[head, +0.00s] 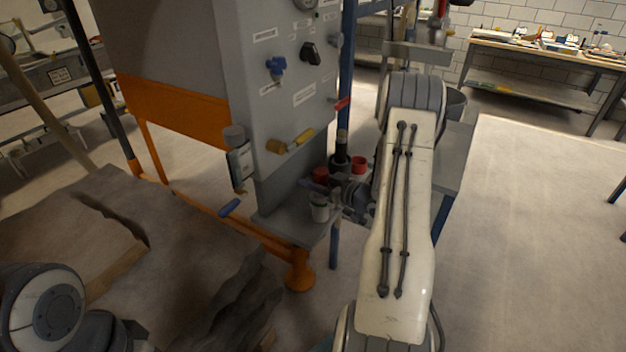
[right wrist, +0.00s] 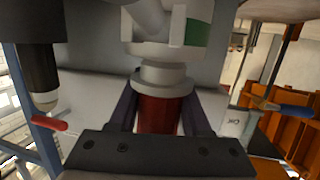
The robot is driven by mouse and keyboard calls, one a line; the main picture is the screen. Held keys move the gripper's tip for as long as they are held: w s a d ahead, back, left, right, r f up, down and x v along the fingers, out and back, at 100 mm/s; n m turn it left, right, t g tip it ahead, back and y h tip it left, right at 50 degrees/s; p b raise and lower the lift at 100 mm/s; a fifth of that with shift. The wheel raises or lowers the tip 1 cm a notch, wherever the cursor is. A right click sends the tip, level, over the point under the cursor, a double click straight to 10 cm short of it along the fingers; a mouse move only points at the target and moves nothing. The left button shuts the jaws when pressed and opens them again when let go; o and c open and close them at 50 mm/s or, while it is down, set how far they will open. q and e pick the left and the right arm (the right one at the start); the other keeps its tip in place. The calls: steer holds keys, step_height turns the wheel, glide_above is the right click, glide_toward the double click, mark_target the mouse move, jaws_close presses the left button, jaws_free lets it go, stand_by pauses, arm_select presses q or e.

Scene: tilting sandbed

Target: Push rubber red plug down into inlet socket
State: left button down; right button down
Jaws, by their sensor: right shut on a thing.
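The red plug (right wrist: 165,112) stands between the two dark fingers of my right gripper (right wrist: 165,120) in the right wrist view. The gripper is shut on it. One end of the plug meets a pale grey collar (right wrist: 163,78), in line with a larger whitish fitting (right wrist: 165,50). How deep the plug sits there cannot be told. In the head view my right gripper (head: 317,187) is at the grey cabinet's lower shelf, beside a red piece (head: 320,174) and over a pale cup-like fitting (head: 319,212). My left gripper is outside the view; only part of that arm shows at lower left.
The grey cabinet (head: 275,80) carries knobs and a yellow handle (head: 290,141). A black bottle-like part (head: 341,150) and another red piece (head: 359,164) stand near the gripper. A blue handle (head: 230,207) and the orange frame (head: 180,112) lie left. Floor at right is clear.

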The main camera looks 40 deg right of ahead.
steer(key=shift+f+b, duration=0.55)
steer(key=shift+f, duration=0.3)
steer(key=shift+c, duration=1.4)
jaws_free()
steer(key=b+v, duration=0.1)
steer(key=v, duration=0.9)
steer(key=shift+s+r, duration=0.2)
steer(key=shift+s, duration=0.05)
